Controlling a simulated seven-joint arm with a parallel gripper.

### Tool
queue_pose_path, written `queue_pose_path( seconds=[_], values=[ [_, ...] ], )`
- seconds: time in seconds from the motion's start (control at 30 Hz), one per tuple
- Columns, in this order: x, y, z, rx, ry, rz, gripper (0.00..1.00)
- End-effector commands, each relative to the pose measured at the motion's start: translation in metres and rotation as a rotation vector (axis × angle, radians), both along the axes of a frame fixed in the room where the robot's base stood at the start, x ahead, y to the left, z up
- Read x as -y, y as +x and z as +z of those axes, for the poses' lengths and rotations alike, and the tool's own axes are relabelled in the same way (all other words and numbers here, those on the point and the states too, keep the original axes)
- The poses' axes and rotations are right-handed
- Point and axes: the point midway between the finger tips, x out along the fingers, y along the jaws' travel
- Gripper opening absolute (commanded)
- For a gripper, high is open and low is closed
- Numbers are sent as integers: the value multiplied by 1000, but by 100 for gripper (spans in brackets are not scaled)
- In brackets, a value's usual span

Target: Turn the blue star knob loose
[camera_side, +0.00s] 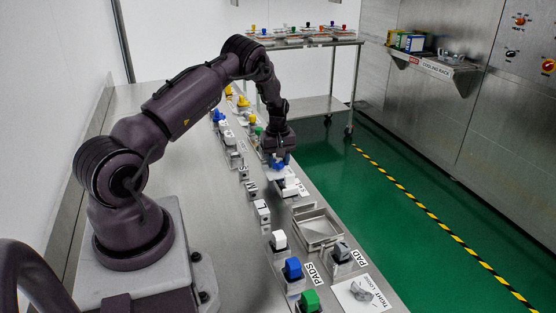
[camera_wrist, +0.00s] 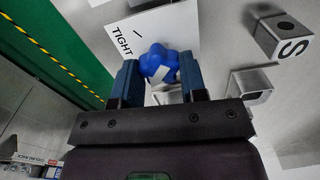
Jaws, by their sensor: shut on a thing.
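The blue star knob (camera_wrist: 157,60) shows in the wrist view between the two blue fingers of my gripper (camera_wrist: 158,68). The fingers are shut on it from both sides. A white card with the word TIGHT (camera_wrist: 123,42) and a short black mark lies beside the knob. In the side view my gripper (camera_side: 279,160) points down at the bench's right edge. The knob is mostly hidden there by the fingers. What the knob sits on is partly hidden under the gripper.
In the wrist view a metal block marked S (camera_wrist: 283,38) and a hollow metal block (camera_wrist: 250,88) stand right of the knob. In the side view several coloured knobs line the bench, with a metal tray (camera_side: 318,230) nearer the camera. A wheeled cart (camera_side: 310,45) stands behind.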

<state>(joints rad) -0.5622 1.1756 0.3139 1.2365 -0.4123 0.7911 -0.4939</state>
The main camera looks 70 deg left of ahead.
Motion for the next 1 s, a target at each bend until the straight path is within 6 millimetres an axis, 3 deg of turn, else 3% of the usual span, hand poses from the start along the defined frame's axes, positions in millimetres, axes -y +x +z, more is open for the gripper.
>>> queue_pose_path(
  seconds=[0.73, 0.77, 0.87, 1.0],
  values=[
    [0, 0, 2, 0, -1, 92, 15],
    [0, 0, 2, 0, -1, 92, 41],
    [0, 0, 1, 0, -1, 92, 64],
    [0, 0, 1, 0, -1, 92, 65]
  ],
)
